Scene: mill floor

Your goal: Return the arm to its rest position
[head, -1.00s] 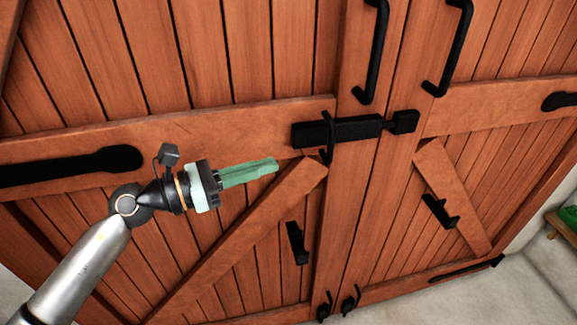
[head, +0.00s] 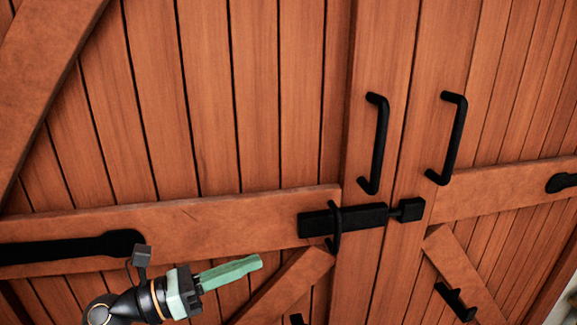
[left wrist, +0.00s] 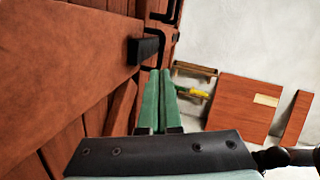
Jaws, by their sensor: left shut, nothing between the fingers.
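My left gripper (head: 230,272) is at the lower left of the head view, its green fingers shut and empty, pointing right. It is in front of the wooden double door (head: 285,100), below the left door's cross rail and left of the black sliding bolt (head: 345,219). The fingers look apart from the bolt. In the left wrist view the shut green fingers (left wrist: 158,100) point away along the door (left wrist: 60,70), with a black bolt part (left wrist: 146,50) above and to the left of them. My right gripper is not in view.
Two black pull handles (head: 375,143) and (head: 448,137) stand out from the doors above the bolt. A black bracket (head: 455,302) is on the right door. The left wrist view shows a pale floor with a wooden panel (left wrist: 243,105) and a small wooden rack (left wrist: 194,71).

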